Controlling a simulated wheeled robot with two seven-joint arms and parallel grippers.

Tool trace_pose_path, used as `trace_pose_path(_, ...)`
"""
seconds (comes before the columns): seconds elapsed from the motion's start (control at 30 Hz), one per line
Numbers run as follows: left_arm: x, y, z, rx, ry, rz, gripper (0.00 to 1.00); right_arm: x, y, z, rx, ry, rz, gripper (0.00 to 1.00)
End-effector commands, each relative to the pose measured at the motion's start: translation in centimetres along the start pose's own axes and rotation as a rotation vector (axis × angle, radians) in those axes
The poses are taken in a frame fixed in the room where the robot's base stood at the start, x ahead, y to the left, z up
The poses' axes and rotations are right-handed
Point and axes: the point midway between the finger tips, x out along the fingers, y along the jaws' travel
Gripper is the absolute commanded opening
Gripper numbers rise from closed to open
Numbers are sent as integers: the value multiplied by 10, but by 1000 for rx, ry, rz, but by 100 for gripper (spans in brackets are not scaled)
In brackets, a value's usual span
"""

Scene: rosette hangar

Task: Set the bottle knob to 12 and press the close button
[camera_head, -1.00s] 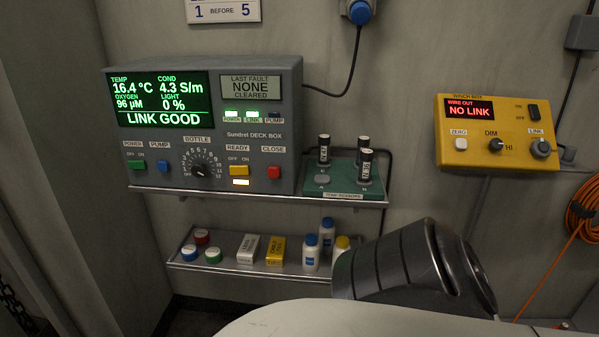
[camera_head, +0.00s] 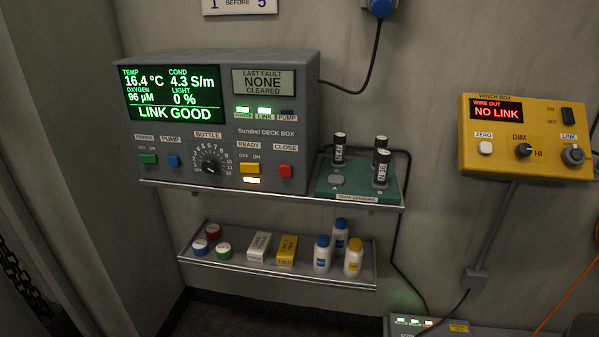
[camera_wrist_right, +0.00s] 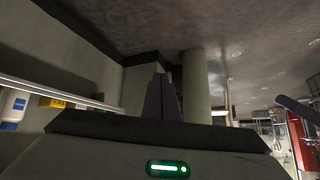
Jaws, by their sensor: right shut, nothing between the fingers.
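The grey Sundrel deck box (camera_head: 225,145) stands on the upper shelf in the head view, its screen (camera_head: 173,95) reading LINK GOOD. The black bottle knob (camera_head: 210,167) is on its front, inside a numbered dial; its pointer is too small to read surely. The red close button (camera_head: 286,171) is at the right of the front, beside the yellow ready switch (camera_head: 250,168) with a lit lamp below. My right gripper (camera_wrist_right: 161,80) shows only in the wrist view, shut and empty, apart from the box. My left gripper is in neither current view.
A green sensor rack (camera_head: 357,184) stands right of the box. The lower shelf (camera_head: 300,277) holds jars, small boxes and bottles. A yellow winch box (camera_head: 525,137) hangs on the right wall. The space before the deck box is clear.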

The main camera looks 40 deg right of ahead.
Motion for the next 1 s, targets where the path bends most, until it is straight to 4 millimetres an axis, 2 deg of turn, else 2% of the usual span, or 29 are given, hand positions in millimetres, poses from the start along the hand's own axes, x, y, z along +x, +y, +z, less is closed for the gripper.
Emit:
trace_pose_path(0.17, 0, 0, 3, -1, -4, 0, 0, 2, 6, -14, -49, 27, 13, 0)
trace_pose_path(0.27, 1, 0, 4, 0, -4, 0, 0, 6, 26, -39, -192, 72, 61, 0)
trace_pose_path(0.37, 3, -1, 6, 1, -5, -1, 0, 8, 57, -84, -429, 144, 154, 0)
trace_pose_path(0.47, 5, -1, 7, 2, -4, -1, 0, 2, 92, -144, -724, 220, 295, 0)
trace_pose_path(0.5, 6, -1, 7, 3, -3, 0, 0, -3, 104, -169, -840, 247, 358, 0)
trace_pose_path(0.57, 7, -1, 7, 4, -1, 0, 0, -13, 121, -206, -1011, 279, 462, 0)
trace_pose_path(0.6, 7, 0, 6, 4, 2, 0, 0, -22, 131, -232, -1121, 296, 536, 0)
trace_pose_path(0.7, 8, 0, 4, 6, 6, 1, 0, -48, 150, -290, -1374, 321, 731, 0)
trace_pose_path(0.83, 10, 2, 7, 8, 1, 5, 0, -86, 163, -350, -1630, 314, 971, 0)
trace_pose_path(0.9, 11, 3, 8, 8, -1, 7, 0, -103, 167, -373, -1728, 300, 1077, 0)
trace_pose_path(1.0, 11, 4, 9, 9, -2, 9, 0, -121, 168, -394, -1820, 279, 1187, 0)
